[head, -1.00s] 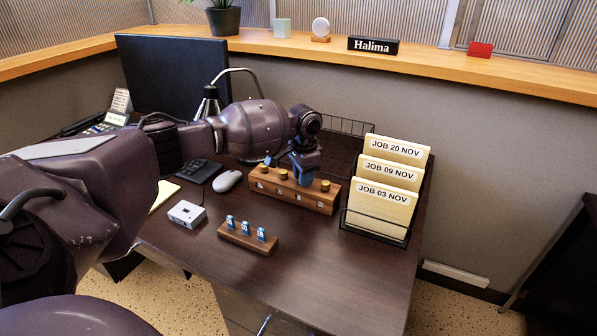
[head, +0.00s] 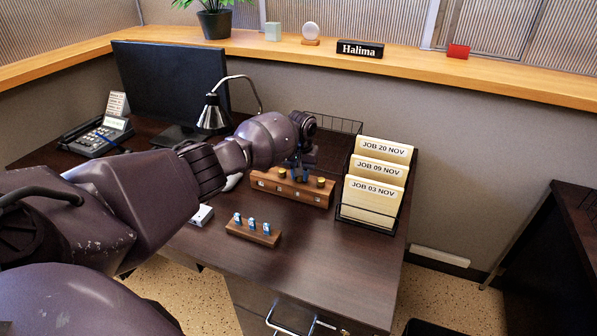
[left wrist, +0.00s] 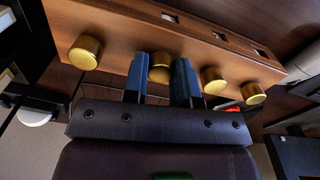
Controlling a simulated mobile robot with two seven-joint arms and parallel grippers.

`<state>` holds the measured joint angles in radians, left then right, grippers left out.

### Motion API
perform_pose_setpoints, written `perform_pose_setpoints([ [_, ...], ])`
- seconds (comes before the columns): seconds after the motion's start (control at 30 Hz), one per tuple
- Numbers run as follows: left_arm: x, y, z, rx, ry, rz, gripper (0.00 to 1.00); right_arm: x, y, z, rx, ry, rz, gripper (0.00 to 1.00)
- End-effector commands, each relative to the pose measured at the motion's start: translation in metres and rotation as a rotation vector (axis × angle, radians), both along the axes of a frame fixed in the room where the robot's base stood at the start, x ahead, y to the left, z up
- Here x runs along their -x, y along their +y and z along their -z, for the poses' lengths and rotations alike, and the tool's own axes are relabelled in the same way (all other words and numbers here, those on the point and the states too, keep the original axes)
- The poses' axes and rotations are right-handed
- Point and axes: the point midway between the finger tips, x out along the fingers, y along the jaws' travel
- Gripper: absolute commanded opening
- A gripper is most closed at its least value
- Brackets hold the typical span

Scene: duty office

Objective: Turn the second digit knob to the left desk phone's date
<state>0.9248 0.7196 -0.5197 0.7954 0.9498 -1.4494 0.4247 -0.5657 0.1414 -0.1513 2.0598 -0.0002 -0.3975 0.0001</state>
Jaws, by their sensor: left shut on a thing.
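A wooden block (head: 290,190) with a row of gold knobs stands on the desk, small windows along its front. Their digits are too small to read. My left gripper (head: 299,172) reaches down onto the block from above. In the left wrist view its blue fingers (left wrist: 159,80) are shut on one gold knob (left wrist: 160,66), the third from the left in the head view. Other knobs stand free on both sides of it. The left desk phone (head: 101,136) is at the far left with a lit display (head: 116,123), its text unreadable. My right gripper is out of view.
A small wooden rack (head: 253,233) with blue-topped pieces stands in front of the block. A file holder (head: 372,218) with dated job folders is just right of it. A lamp (head: 212,115) and monitor (head: 170,85) are behind my arm. The front right desk is clear.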

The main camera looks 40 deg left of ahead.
Motion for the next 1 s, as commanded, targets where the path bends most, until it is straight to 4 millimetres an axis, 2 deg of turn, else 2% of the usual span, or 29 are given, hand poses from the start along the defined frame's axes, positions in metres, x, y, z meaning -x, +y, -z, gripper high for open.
perform_pose_setpoints([
  [0.33,-0.0001,0.0002,-0.0005,-0.001,-0.001,-0.079,0.02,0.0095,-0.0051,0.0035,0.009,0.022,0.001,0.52],
  [0.73,-0.0004,0.0004,-0.0002,-0.001,-0.002,-0.083,0.02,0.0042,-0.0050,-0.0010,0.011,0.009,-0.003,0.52],
  [0.77,-0.0004,0.0004,-0.0002,-0.001,-0.002,-0.083,0.30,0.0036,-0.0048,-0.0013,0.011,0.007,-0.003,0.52],
  [0.9,-0.0004,0.0005,-0.0003,-0.001,-0.002,-0.083,0.52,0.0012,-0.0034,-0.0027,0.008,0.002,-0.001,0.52],
  [1.0,-0.0004,0.0005,-0.0003,-0.001,-0.002,-0.083,0.52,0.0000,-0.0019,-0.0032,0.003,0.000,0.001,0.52],
])
